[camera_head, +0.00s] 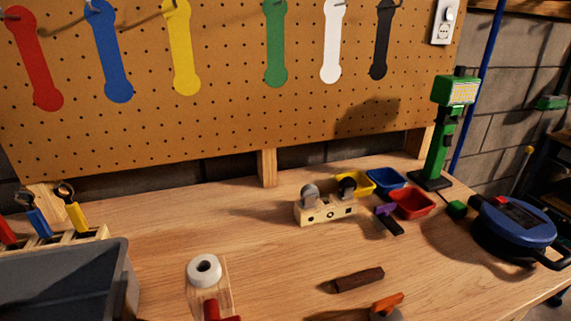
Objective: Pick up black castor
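A black castor (347,188) sits at the right end of a small wooden block (325,213) on the workbench. Its wheel faces up. A grey castor (310,192) stands beside it at the left end of the same block. The lower parts of both castors are hidden by the block. Neither of my grippers shows in the head view.
Behind and right of the block are yellow (356,183), blue (387,180) and red (412,203) bins. A purple-handled tool (387,214) lies close on the right. A brown bar (359,279) lies in front. The bench left of the block is clear.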

